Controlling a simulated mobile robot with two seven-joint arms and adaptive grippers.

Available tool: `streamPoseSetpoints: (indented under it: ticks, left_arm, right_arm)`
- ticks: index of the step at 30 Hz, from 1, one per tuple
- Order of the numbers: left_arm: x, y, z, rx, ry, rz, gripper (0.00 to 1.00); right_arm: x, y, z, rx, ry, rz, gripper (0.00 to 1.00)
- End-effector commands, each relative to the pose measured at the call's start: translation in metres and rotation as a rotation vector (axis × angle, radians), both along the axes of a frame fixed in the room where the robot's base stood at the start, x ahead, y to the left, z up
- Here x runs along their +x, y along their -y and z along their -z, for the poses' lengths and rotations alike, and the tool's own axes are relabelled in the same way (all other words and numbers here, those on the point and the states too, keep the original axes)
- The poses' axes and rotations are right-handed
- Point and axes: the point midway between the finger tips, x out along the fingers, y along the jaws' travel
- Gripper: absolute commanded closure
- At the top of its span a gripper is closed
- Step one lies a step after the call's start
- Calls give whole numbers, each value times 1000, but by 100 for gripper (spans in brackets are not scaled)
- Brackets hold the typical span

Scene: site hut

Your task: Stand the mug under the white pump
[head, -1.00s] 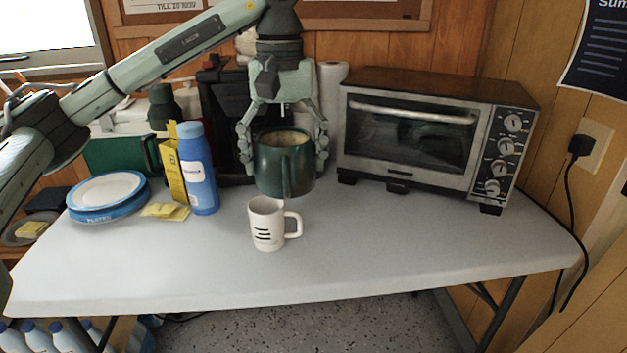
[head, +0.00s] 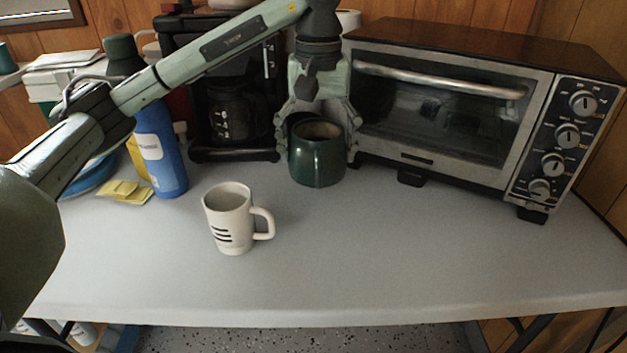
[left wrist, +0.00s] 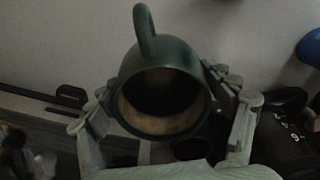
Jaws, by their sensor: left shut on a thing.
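My left gripper (head: 319,145) is shut on a dark green mug (head: 317,165), with a finger on each side of it. The mug is upright in front of the gap between the coffee maker and the oven; I cannot tell whether its base touches the table. In the left wrist view the green mug (left wrist: 160,100) shows its brownish inside, and its handle points to the top of the picture. A white mug (head: 228,220) with black stripes stands upright on the table, nearer to me, handle to the right. I cannot make out a white pump. My right gripper is not in view.
A toaster oven (head: 440,110) stands at the right and a black coffee maker (head: 185,90) at the back. A blue bottle (head: 160,150) and yellow notes (head: 124,191) are at the left. The grey table (head: 400,250) is clear at the front and right.

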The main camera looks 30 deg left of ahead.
Motion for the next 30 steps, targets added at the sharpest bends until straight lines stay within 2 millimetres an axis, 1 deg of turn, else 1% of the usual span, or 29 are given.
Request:
streamPoseSetpoints:
  ticks: [1,3,8,15,25,28,29,30]
  left_arm:
    - [0,-1,8,1,-1,-1,58]
    - [0,-1,17,1,-1,-1,58]
    - [0,-1,28,1,2,-1,58]
    - [0,0,59,0,1,-1,58]
    - [0,-1,63,1,3,-1,58]
    - [0,0,64,0,4,-1,58]
    - [0,-1,64,0,2,-1,16]
    - [0,-1,64,0,2,-1,11]
  right_arm:
    - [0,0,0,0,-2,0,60]
    - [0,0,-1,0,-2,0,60]
    - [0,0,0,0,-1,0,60]
    - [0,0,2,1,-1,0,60]
    - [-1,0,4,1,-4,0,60]
    - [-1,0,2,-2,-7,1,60]
    - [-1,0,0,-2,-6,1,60]
    - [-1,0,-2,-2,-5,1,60]
